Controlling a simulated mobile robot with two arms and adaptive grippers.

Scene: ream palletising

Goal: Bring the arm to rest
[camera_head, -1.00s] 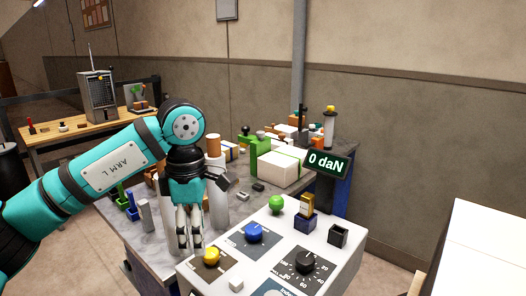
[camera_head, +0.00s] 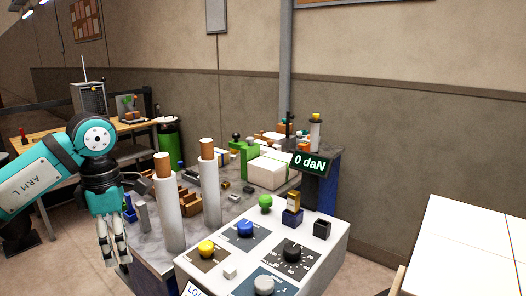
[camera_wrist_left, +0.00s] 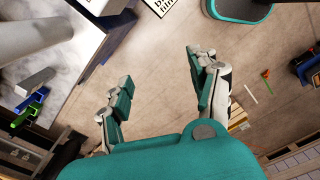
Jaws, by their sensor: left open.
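My left gripper (camera_head: 115,250) hangs pointing down at the left of the head view, just left of the workbench and the control box. In the left wrist view its two fingers (camera_wrist_left: 160,95) are spread apart with bare floor between them, so it is open and empty. My left arm (camera_head: 40,185), marked ARM L, comes in from the left edge. My right gripper does not show in either view.
The white control box (camera_head: 325,250) carries yellow, blue, black and grey knobs. Two white rolls (camera_head: 169,215) stand upright beside the gripper on the grey bench. A display (camera_head: 310,163) reads 0 daN. A white-topped stack (camera_head: 470,240) is at right.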

